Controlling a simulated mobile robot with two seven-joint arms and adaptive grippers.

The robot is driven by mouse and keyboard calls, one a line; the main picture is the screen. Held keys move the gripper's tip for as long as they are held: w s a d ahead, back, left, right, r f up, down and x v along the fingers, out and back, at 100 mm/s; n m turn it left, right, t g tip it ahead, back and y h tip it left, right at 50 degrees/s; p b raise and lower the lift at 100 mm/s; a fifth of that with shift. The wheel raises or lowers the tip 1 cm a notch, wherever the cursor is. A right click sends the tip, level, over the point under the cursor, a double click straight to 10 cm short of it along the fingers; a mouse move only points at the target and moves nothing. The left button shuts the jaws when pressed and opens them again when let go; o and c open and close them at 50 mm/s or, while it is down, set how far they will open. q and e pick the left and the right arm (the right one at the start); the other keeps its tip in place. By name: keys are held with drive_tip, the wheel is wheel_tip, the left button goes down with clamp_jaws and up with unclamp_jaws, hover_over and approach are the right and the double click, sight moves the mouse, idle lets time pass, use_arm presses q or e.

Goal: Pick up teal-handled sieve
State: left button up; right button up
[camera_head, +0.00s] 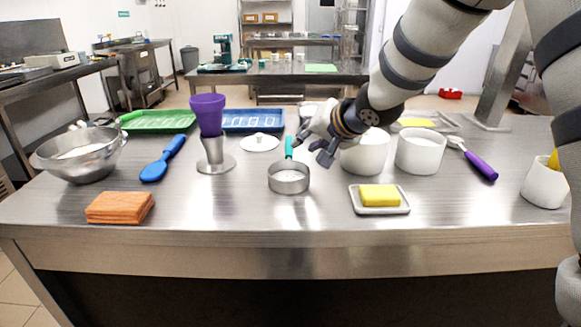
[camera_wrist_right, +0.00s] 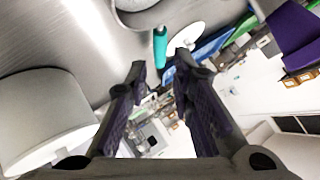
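The teal-handled sieve (camera_head: 289,182) sits on the steel table near the middle, its round metal bowl toward me and its teal handle (camera_head: 289,147) pointing away. In the right wrist view the teal handle (camera_wrist_right: 160,46) shows just beyond and between my fingertips, with part of the metal bowl at the top edge. My right gripper (camera_head: 311,148) is close to the handle, on its right side in the head view. In the right wrist view the right gripper (camera_wrist_right: 161,67) is open, fingers apart, with nothing held. My left gripper is not in view.
A purple-topped metal stand (camera_head: 207,115) is left of the sieve. White tubs (camera_head: 420,152) stand right of it, one partly behind my gripper. A yellow sponge (camera_head: 379,195) lies on a small dish in front. A white lid (camera_head: 260,142) and blue tray (camera_head: 252,119) lie behind.

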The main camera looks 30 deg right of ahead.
sight(291, 151)
drive_tip(key=x, duration=0.9)
drive_tip(key=shift+s+a+f, duration=0.2)
drive_tip(key=shift+a+f, duration=0.05)
drive_tip(key=shift+f, duration=0.1)
drive_tip(key=shift+w+b, duration=0.2)
drive_tip(key=shift+b, duration=0.1)
drive_tip(key=shift+r, duration=0.1)
clamp_jaws()
